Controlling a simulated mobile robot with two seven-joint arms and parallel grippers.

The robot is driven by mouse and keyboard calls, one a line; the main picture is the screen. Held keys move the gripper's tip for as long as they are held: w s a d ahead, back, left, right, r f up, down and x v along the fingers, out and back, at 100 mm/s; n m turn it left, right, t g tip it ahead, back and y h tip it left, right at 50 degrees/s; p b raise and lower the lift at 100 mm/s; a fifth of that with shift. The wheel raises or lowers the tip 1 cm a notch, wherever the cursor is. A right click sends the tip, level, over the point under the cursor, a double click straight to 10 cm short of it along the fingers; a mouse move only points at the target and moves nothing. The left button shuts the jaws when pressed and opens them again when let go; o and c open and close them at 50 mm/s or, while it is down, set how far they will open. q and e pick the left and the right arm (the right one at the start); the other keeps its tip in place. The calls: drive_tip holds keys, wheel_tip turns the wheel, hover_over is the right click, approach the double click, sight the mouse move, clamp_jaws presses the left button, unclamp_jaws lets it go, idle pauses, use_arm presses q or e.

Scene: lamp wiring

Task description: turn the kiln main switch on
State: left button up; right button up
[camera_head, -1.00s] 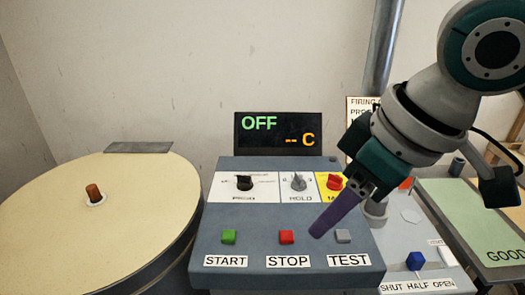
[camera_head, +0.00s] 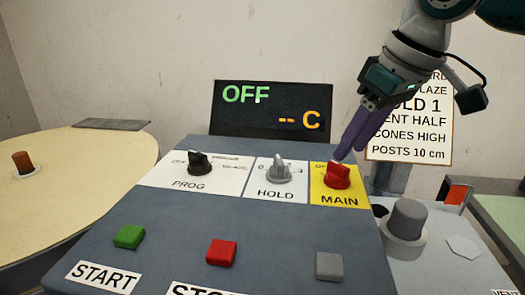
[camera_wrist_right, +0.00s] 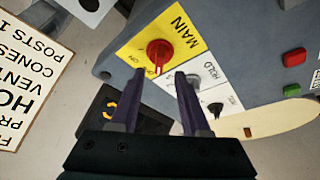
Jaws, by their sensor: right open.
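The kiln main switch (camera_head: 337,176) is a red rotary knob on a yellow plate marked MAIN, at the right end of the knob row on the grey control panel (camera_head: 190,222). It also shows in the right wrist view (camera_wrist_right: 160,52), just beyond the fingertips. The display (camera_head: 271,109) reads OFF and "-- C". My right gripper (camera_head: 347,157) is open and empty, with its purple fingers pointing down at the back edge of the red knob. My left gripper is not in view.
The HOLD knob (camera_head: 279,171) and PROG knob (camera_head: 200,162) are left of the main switch. Green (camera_head: 129,237), red (camera_head: 221,252) and grey (camera_head: 329,266) buttons sit in front. A grey cylinder (camera_head: 405,220) stands to the right, and a paper sign (camera_head: 410,130) hangs behind.

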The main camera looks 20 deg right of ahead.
sight(340, 165)
drive_tip(key=x, duration=0.4)
drive_tip(key=shift+w+f, duration=0.15)
clamp_jaws()
idle(0.5)
